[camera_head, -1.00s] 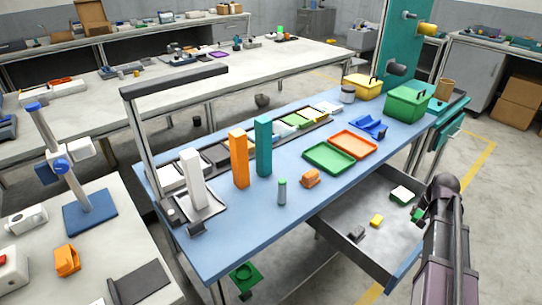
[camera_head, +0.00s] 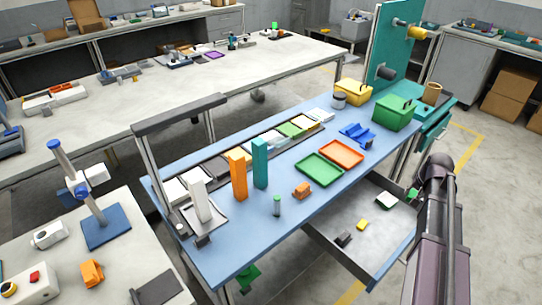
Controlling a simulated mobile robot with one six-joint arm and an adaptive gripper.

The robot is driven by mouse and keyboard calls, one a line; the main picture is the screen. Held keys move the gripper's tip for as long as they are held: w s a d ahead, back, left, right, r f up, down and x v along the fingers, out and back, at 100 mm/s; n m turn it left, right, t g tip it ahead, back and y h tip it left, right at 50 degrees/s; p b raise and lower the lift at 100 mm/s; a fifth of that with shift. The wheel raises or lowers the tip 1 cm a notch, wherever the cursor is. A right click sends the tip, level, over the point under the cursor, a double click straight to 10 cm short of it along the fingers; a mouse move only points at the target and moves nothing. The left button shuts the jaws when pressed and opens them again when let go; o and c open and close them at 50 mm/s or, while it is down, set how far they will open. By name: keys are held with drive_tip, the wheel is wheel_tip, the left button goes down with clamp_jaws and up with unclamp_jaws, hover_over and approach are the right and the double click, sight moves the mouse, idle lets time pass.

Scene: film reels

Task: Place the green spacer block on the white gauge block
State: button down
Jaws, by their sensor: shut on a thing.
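A green block (camera_head: 412,193), which I take for the spacer block, shows as a small patch beside my arm, over the back right of the open drawer. My gripper (camera_head: 416,191) is mostly hidden behind my arm and appears shut on this green block, with its fingers not clear. A low white block (camera_head: 386,201), likely the gauge block, lies in the drawer (camera_head: 345,207), a little left of and below the green block in the picture. The two look apart, but the height between them is hard to judge.
The drawer also holds a yellow block (camera_head: 362,225) and a dark block (camera_head: 344,240). Tall white (camera_head: 199,200), orange (camera_head: 238,176) and teal (camera_head: 260,164) columns stand on the blue bench (camera_head: 235,235). Green (camera_head: 319,170) and orange trays (camera_head: 342,153) lie nearer the drawer.

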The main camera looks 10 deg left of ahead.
sight(413, 194)
wheel_tip(413, 194, up, 24)
drive_tip(key=p, duration=2.2)
drive_tip(key=shift+f, duration=0.15)
drive_tip(key=shift+a, duration=0.1)
